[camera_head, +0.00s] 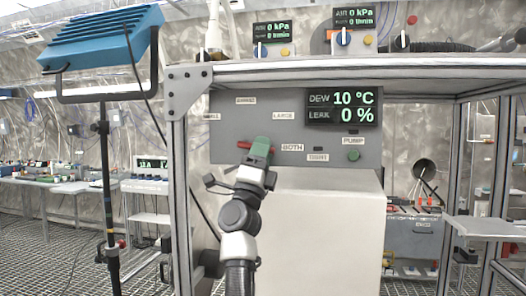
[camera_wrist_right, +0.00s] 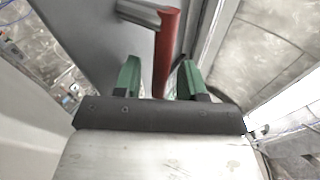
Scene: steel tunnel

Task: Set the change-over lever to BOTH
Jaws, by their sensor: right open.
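The change-over lever is a red bar (camera_head: 243,145) on the grey panel (camera_head: 230,130). In the head view it is mostly hidden behind my right gripper (camera_head: 259,146), with red showing on its left. In the right wrist view the red lever (camera_wrist_right: 167,50) runs between the two green fingers of my right gripper (camera_wrist_right: 158,66). The fingers are open on either side of it, with a gap to the left finger. A metal shaft (camera_wrist_right: 145,13) meets the lever's upper end. The BOTH label (camera_head: 292,147) is just right of the gripper. My left gripper is out of view.
A display (camera_head: 340,106) reads DEW 10 °C and LEAK 0 %. A green button (camera_head: 354,155) sits under the PUMP label. A pale box (camera_head: 325,220) stands below the panel. A frame post (camera_head: 181,200) and a blue lamp on a stand (camera_head: 105,35) are at left.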

